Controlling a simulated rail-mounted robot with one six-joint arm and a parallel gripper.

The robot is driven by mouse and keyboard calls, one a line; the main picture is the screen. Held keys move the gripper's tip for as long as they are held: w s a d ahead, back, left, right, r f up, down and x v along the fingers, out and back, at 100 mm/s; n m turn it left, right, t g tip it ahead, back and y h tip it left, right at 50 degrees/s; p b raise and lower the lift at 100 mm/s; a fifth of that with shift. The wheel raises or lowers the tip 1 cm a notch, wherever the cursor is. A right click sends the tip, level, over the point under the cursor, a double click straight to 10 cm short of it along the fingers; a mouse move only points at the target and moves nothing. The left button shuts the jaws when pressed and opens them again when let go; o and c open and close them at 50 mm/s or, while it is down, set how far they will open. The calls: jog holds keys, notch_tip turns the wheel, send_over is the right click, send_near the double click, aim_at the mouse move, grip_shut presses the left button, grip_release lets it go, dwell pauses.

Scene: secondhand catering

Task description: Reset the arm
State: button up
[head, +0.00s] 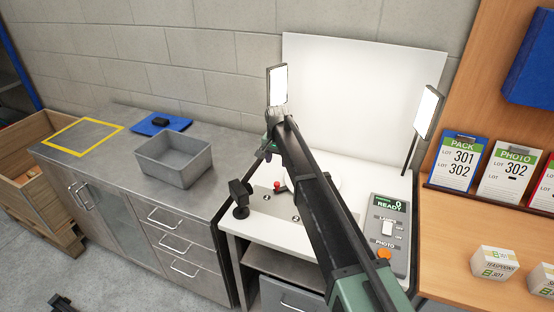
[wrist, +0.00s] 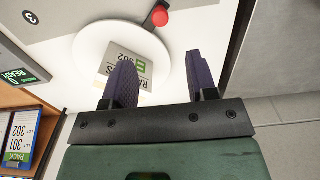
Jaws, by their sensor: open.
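My arm (head: 318,185) reaches up and away over the white photo station. In the wrist view my gripper (wrist: 159,62) is open, its two purple pads apart with nothing held between them. Beyond the pads, a white round plate (wrist: 92,42) carries a small box with a label (wrist: 128,68) reading 302. In the head view my arm hides most of the plate and the box. A red knob (wrist: 160,18) is by the plate's edge; it also shows in the head view (head: 278,187).
Two lamp panels (head: 277,84) (head: 427,110) stand by the white backdrop (head: 345,85). A control panel (head: 390,235) reads READY. A grey bin (head: 174,172) and a blue mat (head: 147,128) sit on the left counter. Lot cards (head: 457,162) and small boxes (head: 494,262) are at right.

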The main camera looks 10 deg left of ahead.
jog(key=s+d+f+n+b, duration=0.2)
jog(key=s+d, duration=3.1)
jog(key=d, duration=0.1)
jog(key=shift+s+d+f+b, duration=0.15)
jog(key=shift+s+f+b, duration=0.15)
jog(key=shift+b, duration=0.05)
